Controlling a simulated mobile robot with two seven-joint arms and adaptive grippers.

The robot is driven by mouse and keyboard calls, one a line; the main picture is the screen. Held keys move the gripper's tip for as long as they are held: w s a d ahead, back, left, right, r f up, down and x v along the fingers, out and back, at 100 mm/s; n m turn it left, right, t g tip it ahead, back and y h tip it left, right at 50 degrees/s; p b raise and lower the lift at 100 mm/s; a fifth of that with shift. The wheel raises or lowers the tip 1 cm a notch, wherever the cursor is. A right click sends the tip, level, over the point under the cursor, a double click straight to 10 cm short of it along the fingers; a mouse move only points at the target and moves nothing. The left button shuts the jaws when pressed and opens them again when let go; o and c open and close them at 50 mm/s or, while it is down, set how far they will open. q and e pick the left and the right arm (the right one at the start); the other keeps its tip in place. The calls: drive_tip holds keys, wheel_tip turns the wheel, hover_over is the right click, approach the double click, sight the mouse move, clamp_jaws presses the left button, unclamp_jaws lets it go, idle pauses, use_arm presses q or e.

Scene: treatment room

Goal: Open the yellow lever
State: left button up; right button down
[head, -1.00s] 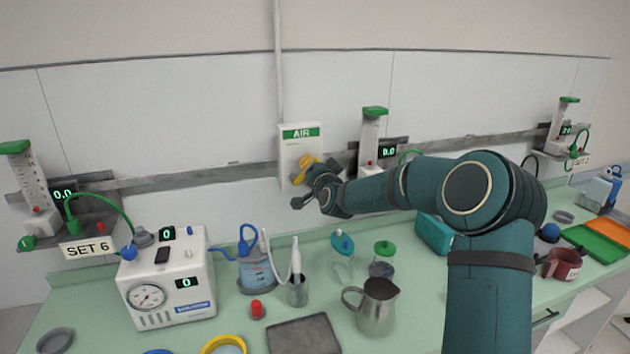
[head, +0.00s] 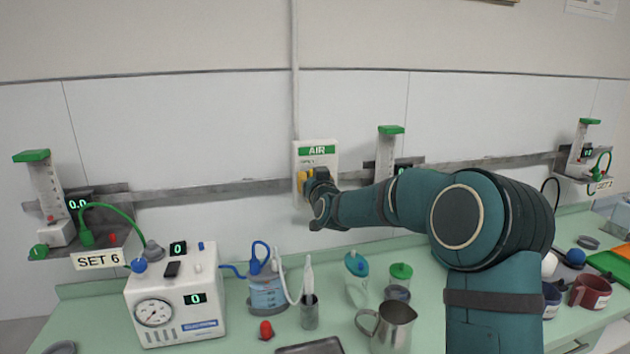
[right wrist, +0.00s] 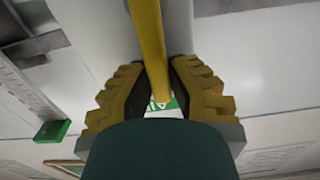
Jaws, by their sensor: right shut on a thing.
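The yellow lever (head: 302,181) is on the front of the white AIR box (head: 316,160) on the wall. Only a small part of it shows in the head view, at the left of my right gripper (head: 316,182), which hides the rest. In the right wrist view the lever (right wrist: 149,40) is a long yellow bar between the two fingers of my right gripper (right wrist: 158,92). The fingers are closed in around the bar. My left gripper is in neither view.
Below on the green counter stand a gauge unit (head: 172,300), a blue-liquid bottle (head: 267,290), a steel jug (head: 390,326) and lidded jars. A grey rail (head: 230,190) runs along the wall, with flowmeters (head: 389,155) on it.

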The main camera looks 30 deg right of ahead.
drive_tip(key=shift+a+r+n, duration=0.15)
drive_tip(key=shift+n, duration=0.15)
drive_tip(key=c, duration=0.9)
unclamp_jaws()
drive_tip(key=shift+w, duration=0.1)
drive_tip(key=v, duration=1.2)
